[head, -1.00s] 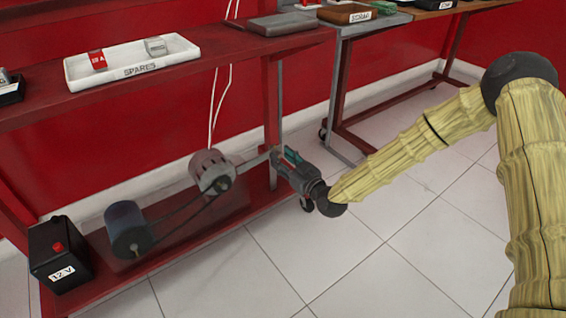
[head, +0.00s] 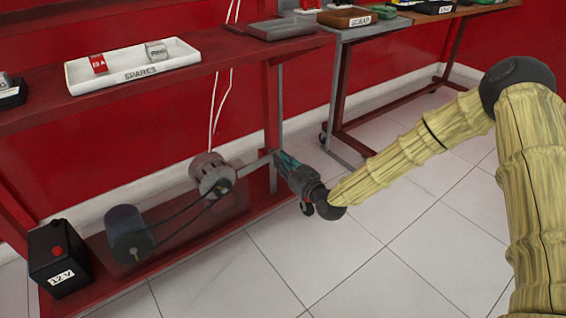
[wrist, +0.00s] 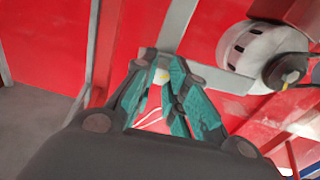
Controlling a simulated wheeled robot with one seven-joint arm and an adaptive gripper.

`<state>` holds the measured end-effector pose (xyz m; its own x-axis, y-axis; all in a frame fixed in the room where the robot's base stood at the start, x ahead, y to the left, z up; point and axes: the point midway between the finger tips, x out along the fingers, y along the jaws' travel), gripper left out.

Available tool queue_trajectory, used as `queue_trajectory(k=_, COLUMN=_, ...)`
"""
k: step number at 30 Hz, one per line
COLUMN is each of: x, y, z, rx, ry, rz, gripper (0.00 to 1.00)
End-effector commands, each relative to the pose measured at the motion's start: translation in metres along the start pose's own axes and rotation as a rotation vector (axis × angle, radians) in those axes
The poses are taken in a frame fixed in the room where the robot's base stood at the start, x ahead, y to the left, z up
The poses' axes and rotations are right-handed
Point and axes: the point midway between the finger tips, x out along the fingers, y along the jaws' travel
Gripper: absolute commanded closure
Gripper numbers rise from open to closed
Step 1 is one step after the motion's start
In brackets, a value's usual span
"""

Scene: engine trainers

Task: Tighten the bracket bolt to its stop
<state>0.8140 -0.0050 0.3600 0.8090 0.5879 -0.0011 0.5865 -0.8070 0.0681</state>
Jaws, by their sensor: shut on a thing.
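My gripper (head: 280,160) reaches the right end of the grey bracket (head: 257,165), beside the bench's upright. The bracket (wrist: 212,74) runs from there to the silver alternator (wrist: 255,45). In the head view the alternator (head: 210,172) sits left of my gripper, with a dark belt (head: 180,217) running to a dark blue motor (head: 127,230).
The upper shelf (head: 200,78) overhangs, with a white spares tray (head: 130,73). White cords (head: 213,110) hang behind the alternator.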

Motion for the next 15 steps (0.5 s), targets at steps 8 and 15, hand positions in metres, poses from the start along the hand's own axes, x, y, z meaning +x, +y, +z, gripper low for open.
queue_trajectory(k=8, x=-0.0001, y=0.001, z=-0.0044, rx=0.133, ry=0.001, rz=0.001, gripper=1.0)
queue_trajectory(k=15, x=-0.0002, y=0.0018, z=-0.0052, rx=0.344, ry=0.002, rz=0.002, gripper=1.0)
